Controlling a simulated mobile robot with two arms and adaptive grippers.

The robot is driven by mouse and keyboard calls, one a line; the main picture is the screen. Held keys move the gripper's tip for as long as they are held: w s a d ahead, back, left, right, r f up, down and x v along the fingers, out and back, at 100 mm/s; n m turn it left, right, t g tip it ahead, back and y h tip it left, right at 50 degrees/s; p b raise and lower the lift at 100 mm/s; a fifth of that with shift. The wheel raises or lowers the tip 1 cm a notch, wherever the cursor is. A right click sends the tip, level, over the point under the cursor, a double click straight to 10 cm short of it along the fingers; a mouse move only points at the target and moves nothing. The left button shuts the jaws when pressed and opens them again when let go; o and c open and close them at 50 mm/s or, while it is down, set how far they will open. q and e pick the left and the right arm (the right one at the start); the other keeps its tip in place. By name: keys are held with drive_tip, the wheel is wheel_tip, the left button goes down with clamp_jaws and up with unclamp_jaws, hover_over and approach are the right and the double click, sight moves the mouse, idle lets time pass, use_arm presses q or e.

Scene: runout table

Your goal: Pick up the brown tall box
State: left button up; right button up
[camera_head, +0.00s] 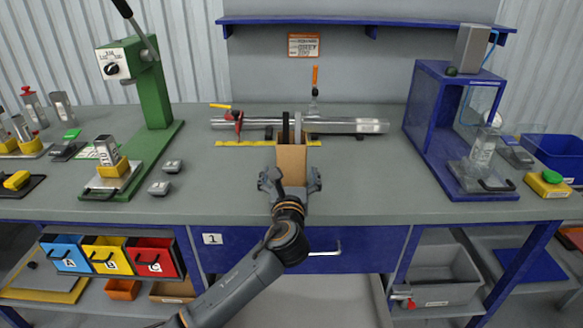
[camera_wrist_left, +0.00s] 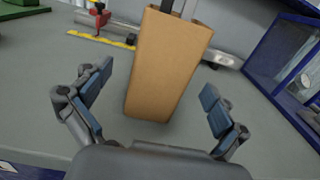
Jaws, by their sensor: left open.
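The brown tall box (camera_head: 291,160) stands upright on the grey table near its middle, with dark and light bars sticking up from its open top. My left gripper (camera_head: 290,182) is open in front of the box, at the low part of it. In the left wrist view the box (camera_wrist_left: 167,65) stands beyond and between the spread fingers of my left gripper (camera_wrist_left: 158,107). The fingers look apart from the box on both sides. My right gripper is in neither view.
Behind the box lie a metal tube (camera_head: 350,125) and a yellow ruler (camera_head: 232,143). A green press (camera_head: 150,90) stands at left, with small grey blocks (camera_head: 160,188) near it. A blue frame (camera_head: 418,115) stands at right. The table on both sides of the box is clear.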

sight(292, 167)
use_arm(q)
drive_tip(key=shift+w+d, duration=0.15)
drive_tip(key=shift+w, duration=0.8)
drive_tip(key=shift+w+d, duration=0.1)
drive_tip(key=shift+w, duration=0.8)
drive_tip(key=shift+c, duration=0.2)
drive_tip(key=c, duration=1.2)
